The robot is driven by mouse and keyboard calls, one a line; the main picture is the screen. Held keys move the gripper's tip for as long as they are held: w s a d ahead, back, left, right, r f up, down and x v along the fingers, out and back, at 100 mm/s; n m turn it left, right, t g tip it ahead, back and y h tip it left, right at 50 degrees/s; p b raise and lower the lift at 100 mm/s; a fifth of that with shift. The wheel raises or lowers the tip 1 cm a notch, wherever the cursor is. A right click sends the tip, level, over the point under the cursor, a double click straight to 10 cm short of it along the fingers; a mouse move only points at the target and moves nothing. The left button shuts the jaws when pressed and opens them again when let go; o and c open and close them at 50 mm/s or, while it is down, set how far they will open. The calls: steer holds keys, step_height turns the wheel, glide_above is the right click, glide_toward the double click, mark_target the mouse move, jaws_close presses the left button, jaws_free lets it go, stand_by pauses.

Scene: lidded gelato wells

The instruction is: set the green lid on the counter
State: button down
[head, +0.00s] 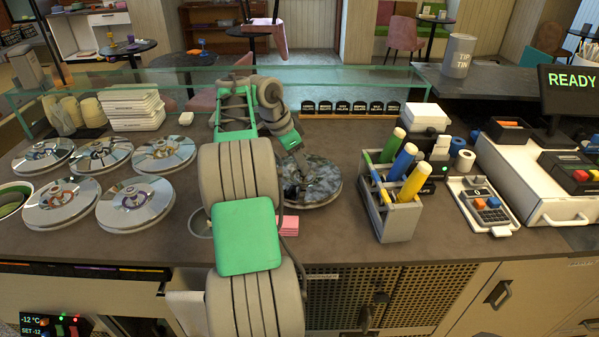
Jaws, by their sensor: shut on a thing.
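A round, shiny metal lid (318,186) is at my gripper (301,160), right of my arm, over the counter (340,236). My gripper is shut on the lid's handle from above; the gripper hides the handle, so I cannot tell its colour. The lid looks about level and reflects dark surroundings. I cannot tell whether it touches the counter or hangs just above it. My arm hides part of its left side.
Several metal lids with coloured handles, such as the purple-handled one (135,203), cover the left counter. An open well (200,222) shows left of my arm. Pink paper slips (288,226) lie in front of the held lid.

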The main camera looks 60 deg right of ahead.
steer(key=shift+f, duration=1.05)
steer(key=shift+f, duration=0.1)
steer(key=c, duration=0.9)
jaws_free()
steer(key=shift+a+f, duration=0.1)
